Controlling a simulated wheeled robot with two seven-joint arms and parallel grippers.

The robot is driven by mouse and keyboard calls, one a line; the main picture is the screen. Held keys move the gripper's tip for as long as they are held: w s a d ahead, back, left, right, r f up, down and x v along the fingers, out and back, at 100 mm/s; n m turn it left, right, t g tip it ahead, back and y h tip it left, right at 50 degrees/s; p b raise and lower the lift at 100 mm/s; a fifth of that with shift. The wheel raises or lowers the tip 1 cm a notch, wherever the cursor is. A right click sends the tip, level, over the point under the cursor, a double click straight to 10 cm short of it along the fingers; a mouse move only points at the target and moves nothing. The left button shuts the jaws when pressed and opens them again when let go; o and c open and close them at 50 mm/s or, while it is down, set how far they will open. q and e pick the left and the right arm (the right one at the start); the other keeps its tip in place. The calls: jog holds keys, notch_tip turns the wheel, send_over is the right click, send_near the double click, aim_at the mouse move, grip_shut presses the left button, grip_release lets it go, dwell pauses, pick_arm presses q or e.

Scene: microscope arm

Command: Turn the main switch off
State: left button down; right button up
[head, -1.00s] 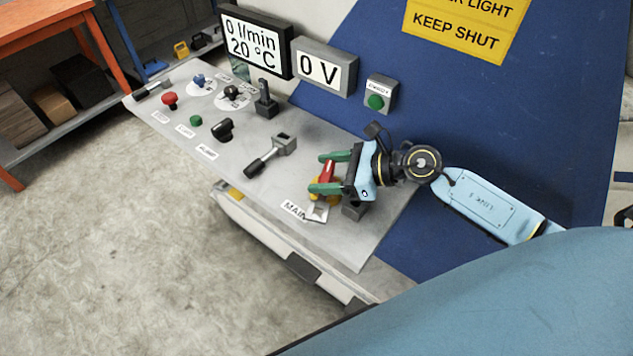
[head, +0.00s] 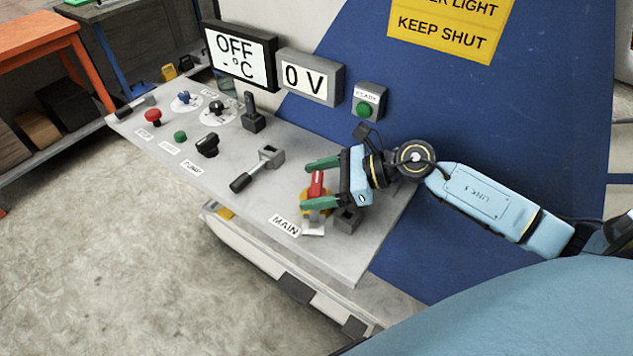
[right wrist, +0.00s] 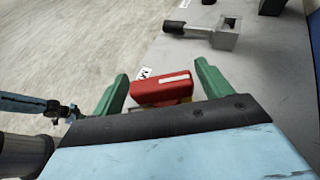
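The main switch is a red handle (head: 317,184) on a yellow base, beside the MAIN label (head: 285,225) near the panel's right end. In the right wrist view the red handle (right wrist: 160,89) has a white line along it and lies lengthwise across the gap between the fingers. My right gripper (head: 321,183) is at the switch, its green fingers apart, one on either side of the handle. It also shows in the right wrist view (right wrist: 163,88). The fingers look open; any light contact at the handle's ends is unclear.
The upper display (head: 240,57) reads OFF and the other display (head: 311,76) reads 0 V. A grey lever (head: 257,168) stands left of the switch, and a small grey block (head: 346,219) close to its right. Several knobs and buttons fill the panel's left part.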

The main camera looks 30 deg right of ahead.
aim_at(317, 182)
jog(key=shift+o, duration=0.5)
notch_tip(317, 182, up, 10)
jog(key=shift+p, duration=0.45)
